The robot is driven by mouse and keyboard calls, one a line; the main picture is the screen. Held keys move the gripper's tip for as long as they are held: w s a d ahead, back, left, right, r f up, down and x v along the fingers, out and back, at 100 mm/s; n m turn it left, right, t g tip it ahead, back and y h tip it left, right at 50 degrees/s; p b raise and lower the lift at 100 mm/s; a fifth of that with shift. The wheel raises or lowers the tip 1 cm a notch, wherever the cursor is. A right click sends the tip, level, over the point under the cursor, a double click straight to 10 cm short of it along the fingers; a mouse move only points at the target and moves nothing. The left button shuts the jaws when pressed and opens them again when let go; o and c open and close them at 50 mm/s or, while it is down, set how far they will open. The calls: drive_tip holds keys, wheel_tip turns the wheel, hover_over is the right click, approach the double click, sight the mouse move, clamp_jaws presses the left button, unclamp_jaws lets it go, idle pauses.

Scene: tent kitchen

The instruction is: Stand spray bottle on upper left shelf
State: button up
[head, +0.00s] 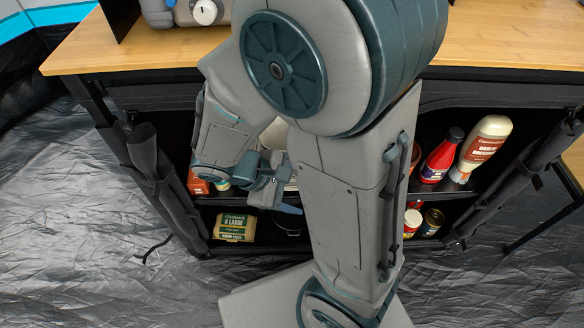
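I do not make out a spray bottle in the head view; my arm covers much of the cupboard. The upper left shelf (226,201) is partly visible inside the black cupboard under the wooden counter. A pale object (275,140) shows behind my arm, too hidden to identify. My gripper (285,203) is in front of the left compartment, near the height of the upper shelf. Its fingers are small and partly hidden, so I cannot tell whether they are open or hold anything.
An egg carton (235,227) and a dark pot (288,224) sit on the lower left shelf. A red bottle (440,156) and a cream bottle (485,147) stand on the upper right shelf, with cans (432,222) below. Rolled black flaps (150,165) flank the opening.

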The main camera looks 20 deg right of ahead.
wheel_tip(320, 180, up, 8)
drive_tip(key=m+t+y, duration=0.2)
drive_tip(key=m+y, duration=0.6)
drive_tip(key=m, duration=0.2)
drive_tip(key=shift+a+f, duration=0.25)
drive_tip(key=shift+a, duration=0.1)
